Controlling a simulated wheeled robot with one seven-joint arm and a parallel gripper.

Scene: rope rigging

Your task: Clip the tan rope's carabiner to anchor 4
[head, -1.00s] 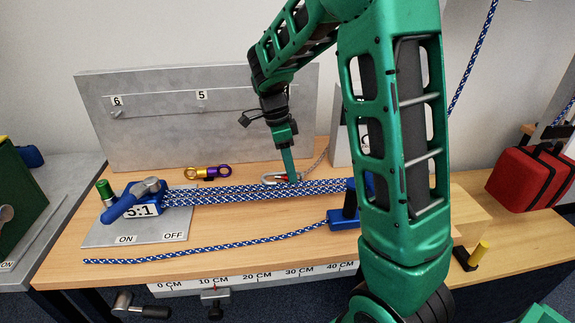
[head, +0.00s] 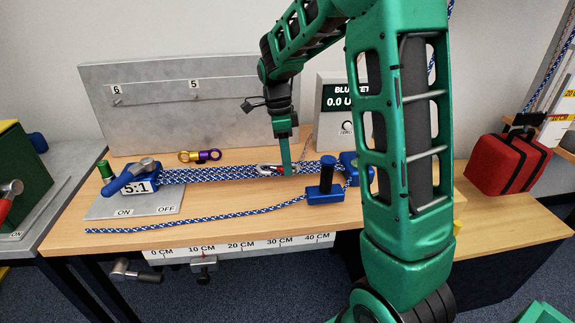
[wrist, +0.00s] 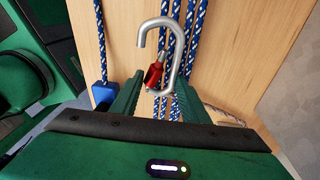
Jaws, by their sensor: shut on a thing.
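The carabiner also shows in the head view (head: 267,169), just left of the fingertips. A thin pale rope, apparently the tan one (head: 308,143), rises behind the gripper, and a bit of it shows in the wrist view (wrist: 225,115). Anchor 4 is not visible; my arm covers part of that side.
The grey board (head: 150,80) carries anchors labelled 6 (head: 116,90) and 5 (head: 195,84). Taut blue-and-white ropes (head: 215,175) run across the bench to a blue block. A blue post (head: 327,178), a gold-purple link (head: 200,156) and a meter box (head: 340,98) stand nearby.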

